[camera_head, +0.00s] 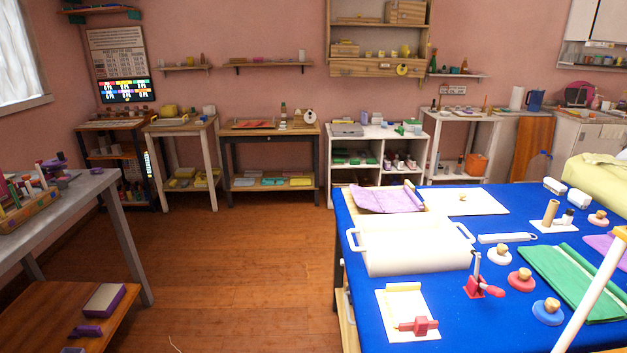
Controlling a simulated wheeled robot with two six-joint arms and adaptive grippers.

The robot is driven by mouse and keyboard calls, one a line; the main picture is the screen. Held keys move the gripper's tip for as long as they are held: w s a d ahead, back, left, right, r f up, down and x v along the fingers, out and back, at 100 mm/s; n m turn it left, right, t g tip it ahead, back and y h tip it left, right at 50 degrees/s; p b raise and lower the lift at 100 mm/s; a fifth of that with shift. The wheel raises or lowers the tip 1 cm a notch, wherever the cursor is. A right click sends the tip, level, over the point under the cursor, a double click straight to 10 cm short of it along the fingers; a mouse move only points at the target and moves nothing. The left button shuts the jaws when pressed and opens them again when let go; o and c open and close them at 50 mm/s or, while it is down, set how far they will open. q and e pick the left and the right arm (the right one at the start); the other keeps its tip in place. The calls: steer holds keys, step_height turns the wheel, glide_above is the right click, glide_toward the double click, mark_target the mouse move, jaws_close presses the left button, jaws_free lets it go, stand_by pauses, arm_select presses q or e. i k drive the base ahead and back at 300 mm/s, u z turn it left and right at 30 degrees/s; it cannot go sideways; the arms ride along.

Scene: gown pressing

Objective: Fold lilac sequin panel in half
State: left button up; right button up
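A lilac panel (385,199) lies at the far left corner of the blue-covered table (458,318). It looks spread out, with a raised or rolled strip along its right side; I cannot make out sequins at this size. A second purple piece (608,247) lies at the right edge of the view, partly cut off. Neither of my grippers is in view, and nothing is seen touching the lilac panel.
A cream roller board with handles (415,250) stands just in front of the panel, and a white sheet (465,201) lies right of it. Green folded cloth (575,280), several round knobbed weights and a red clamp (482,288) crowd the table. The wooden floor (230,270) at left is clear.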

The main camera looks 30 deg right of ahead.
mark_target(366, 198)
steer(key=i, duration=2.55)
steer(key=z, duration=1.5)
steer(key=i, duration=0.5)
steer(key=z, duration=1.85)
